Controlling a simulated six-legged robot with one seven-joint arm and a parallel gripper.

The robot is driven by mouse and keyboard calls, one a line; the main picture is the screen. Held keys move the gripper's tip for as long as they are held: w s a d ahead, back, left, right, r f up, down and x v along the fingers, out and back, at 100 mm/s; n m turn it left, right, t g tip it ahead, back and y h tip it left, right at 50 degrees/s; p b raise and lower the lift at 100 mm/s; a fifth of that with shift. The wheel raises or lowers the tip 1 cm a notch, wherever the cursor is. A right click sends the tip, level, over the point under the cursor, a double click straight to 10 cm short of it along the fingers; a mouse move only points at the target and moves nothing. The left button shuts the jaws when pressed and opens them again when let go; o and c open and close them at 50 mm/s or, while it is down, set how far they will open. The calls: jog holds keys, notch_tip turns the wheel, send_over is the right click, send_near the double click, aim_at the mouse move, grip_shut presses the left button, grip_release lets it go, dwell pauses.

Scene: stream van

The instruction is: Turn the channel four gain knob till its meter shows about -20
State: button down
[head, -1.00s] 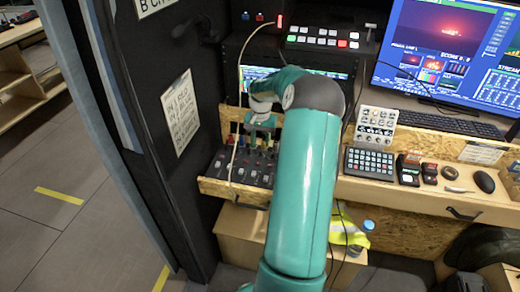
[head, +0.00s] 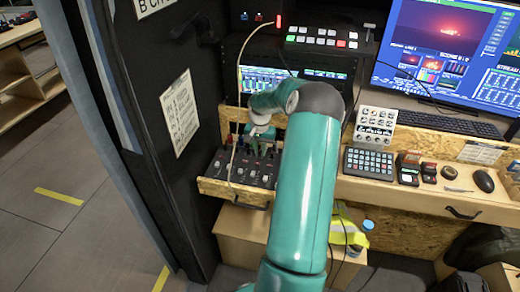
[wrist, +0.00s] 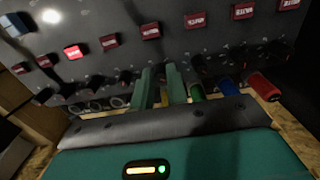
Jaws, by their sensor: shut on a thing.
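The audio mixer (head: 240,172) is a dark sloped panel in the wooden drawer, left of my arm in the head view. In the wrist view its panel (wrist: 130,57) shows a row of red buttons, one of them lit, and a row of small dark knobs nearer my gripper. My gripper (wrist: 160,84) has its two green fingers at this knob row, shut on a small knob mostly hidden between them. The channel label is not readable. In the head view my gripper (head: 262,145) is at the mixer's back edge. The rack screen (head: 262,78) behind shows small coloured graphics, too small to read.
Green (wrist: 197,92), blue (wrist: 229,87) and red (wrist: 263,86) plugs stand close right of my fingers. A pale cable (head: 238,100) hangs over the mixer's left part. A button pad (head: 369,163) and knob panel (head: 375,128) stand right of my arm.

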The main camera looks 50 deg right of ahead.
aim_at(260, 151)
jog(key=n, duration=0.5)
dwell(0.3)
jog(key=c, duration=1.4)
grip_release()
notch_tip(260, 151, up, 14)
jog(key=shift+f, duration=0.1)
